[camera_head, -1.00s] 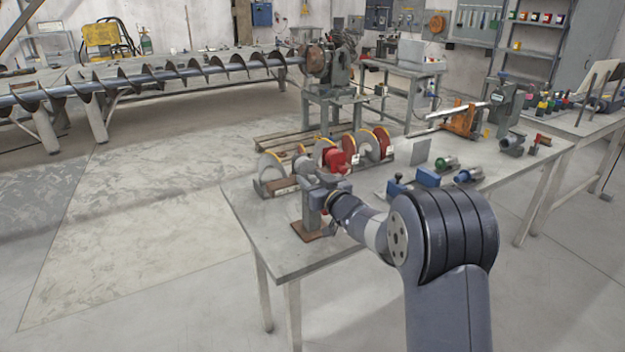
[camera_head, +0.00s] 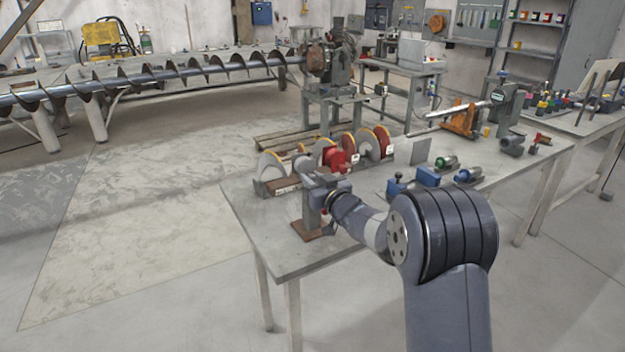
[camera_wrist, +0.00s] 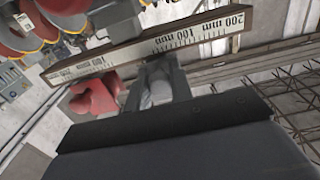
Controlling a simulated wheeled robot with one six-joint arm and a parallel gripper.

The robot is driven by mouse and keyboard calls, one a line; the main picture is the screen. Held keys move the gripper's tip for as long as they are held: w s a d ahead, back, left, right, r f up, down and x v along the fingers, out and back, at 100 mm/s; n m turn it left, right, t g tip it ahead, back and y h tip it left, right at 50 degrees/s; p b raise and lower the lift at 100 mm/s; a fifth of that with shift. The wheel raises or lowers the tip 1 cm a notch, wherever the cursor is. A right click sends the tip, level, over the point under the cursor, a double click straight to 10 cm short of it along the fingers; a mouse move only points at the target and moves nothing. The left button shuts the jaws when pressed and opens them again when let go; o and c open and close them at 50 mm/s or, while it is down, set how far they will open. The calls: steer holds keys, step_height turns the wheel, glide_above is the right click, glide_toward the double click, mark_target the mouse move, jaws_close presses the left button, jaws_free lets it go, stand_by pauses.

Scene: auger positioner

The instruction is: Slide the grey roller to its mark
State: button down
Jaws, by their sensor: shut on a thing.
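A grey piece with a pale rounded part, which looks like the grey roller (camera_wrist: 158,88), sits just ahead of my gripper in the wrist view, beside a scale. My gripper (camera_head: 320,184) is shut on it at the table's left end; the fingertips are hard to make out. The scale (camera_wrist: 150,47) is marked in mm, with 200 mm at its right end in the wrist view. No separate target mark can be made out. In the head view my gripper mostly hides the roller.
A red block (camera_head: 334,158) stands just behind my gripper among several upright discs (camera_head: 366,146). A grey post on a brown foot (camera_head: 313,232) is close in front. Blue fixtures (camera_head: 428,177) stand to the right. The table's front left area (camera_head: 262,222) is bare.

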steer(key=shift+a, duration=0.1)
steer(key=s+a+b, duration=0.1)
steer(key=a, duration=0.1)
steer(key=s+a+b, duration=0.1)
steer(key=s+a, duration=0.1)
steer(key=shift+b, duration=0.35)
steer(key=c, duration=1.3)
jaws_free()
steer(key=shift+d, duration=0.1)
steer(key=v, duration=1)
steer(key=shift+s+d, duration=0.2)
steer(key=shift+s, duration=0.05)
